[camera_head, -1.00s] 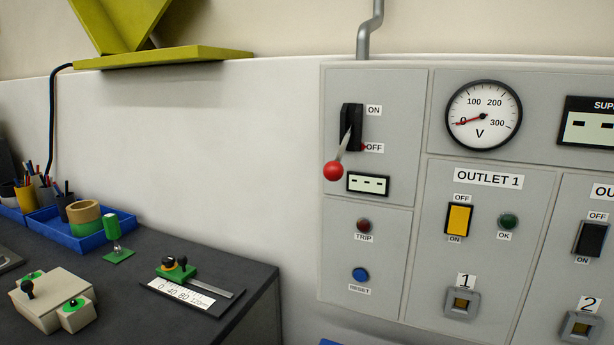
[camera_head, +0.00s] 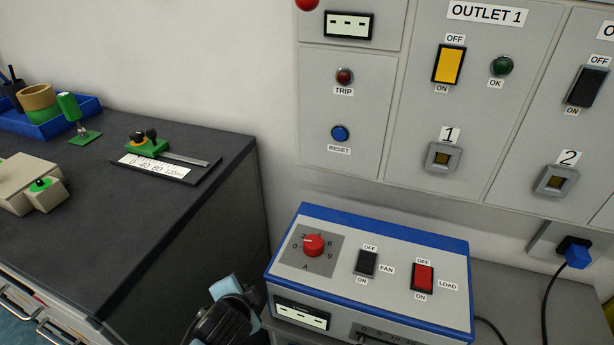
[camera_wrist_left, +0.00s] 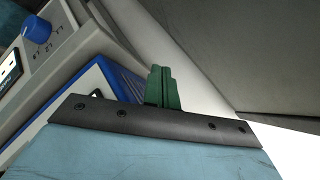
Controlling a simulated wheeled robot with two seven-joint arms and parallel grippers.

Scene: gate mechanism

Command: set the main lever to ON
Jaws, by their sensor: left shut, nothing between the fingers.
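The main lever's red ball knob (camera_head: 306,4) shows at the top edge of the head view, cut off by the frame. Its slot and its ON and OFF labels are out of view now. My left gripper (camera_wrist_left: 163,88) shows in the left wrist view as two green fingers pressed together with nothing between them. In the head view, a black and light blue part of my left arm shows at the bottom, below the lever and left of the blue-edged box. My left gripper is apart from the lever. My right gripper is not in view.
A blue-edged box (camera_head: 438,250) with a red dial and switches stands below the grey wall panel (camera_head: 350,170). A dark workbench (camera_head: 100,215) with a measuring slide (camera_head: 165,165) lies to the left. A plug (camera_head: 573,252) with a cable sits at the right.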

